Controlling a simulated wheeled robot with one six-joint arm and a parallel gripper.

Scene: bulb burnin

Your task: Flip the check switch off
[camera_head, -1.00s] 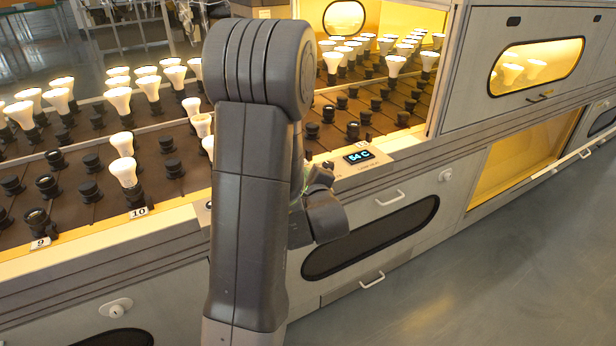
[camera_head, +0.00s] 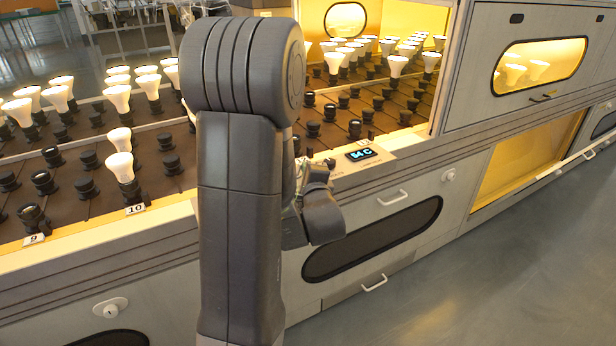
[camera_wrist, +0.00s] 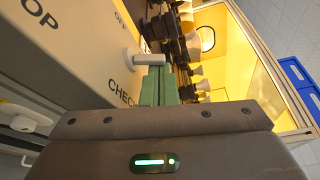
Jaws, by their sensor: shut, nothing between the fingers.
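The check switch (camera_wrist: 148,60) is a white lever on a round base, on a beige panel in the wrist view. The word CHECK is printed below it and OFF above it. I cannot tell which setting the lever is in. My gripper (camera_wrist: 158,72) shows its green fingers closed together with nothing between them. Their tips are right at the underside of the lever's free end; whether they touch it is not clear. In the head view my arm hides the switch and the fingertips.
A bench carries racks of lit bulbs and black sockets (camera_head: 88,187). A temperature display (camera_head: 361,154) reads 54 C on the front ledge. A glass-fronted lit chamber (camera_head: 400,30) stands behind. Drawer handles (camera_head: 393,198) stick out of the front. The floor at right is clear.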

